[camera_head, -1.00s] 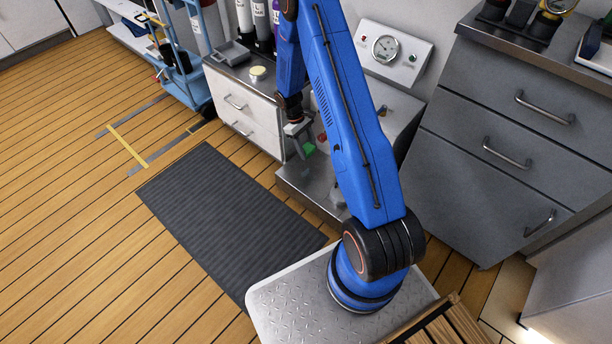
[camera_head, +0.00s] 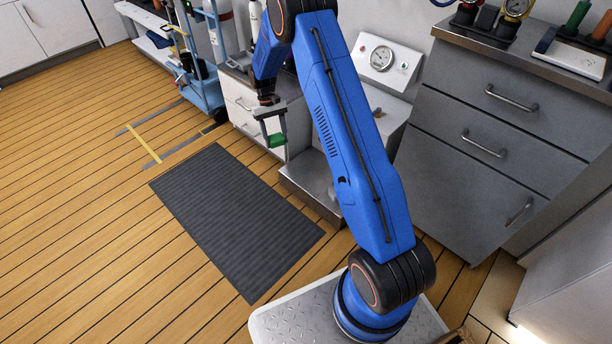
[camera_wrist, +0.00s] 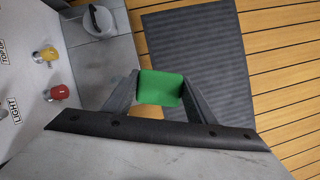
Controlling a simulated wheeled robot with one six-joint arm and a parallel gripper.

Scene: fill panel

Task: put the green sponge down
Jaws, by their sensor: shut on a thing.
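The green sponge (camera_head: 276,140) is between the fingers of my gripper (camera_head: 272,134), held in the air in front of the white drawer unit. In the wrist view the green sponge (camera_wrist: 160,87) fills the gap between the two grey fingers of my gripper (camera_wrist: 161,93). My gripper is shut on it. Behind the sponge, the wrist view shows the dark mat and wooden floor, well below. What lies straight under the sponge is partly hidden by the gripper.
A dark ribbed mat (camera_head: 235,220) lies on the wooden floor. A low metal platform (camera_head: 312,184) stands beside the panel with a gauge (camera_head: 382,58). A white drawer unit (camera_head: 244,112) is behind my gripper. Grey drawers (camera_head: 490,130) stand at right. A red knob (camera_wrist: 60,92) is left of the gripper.

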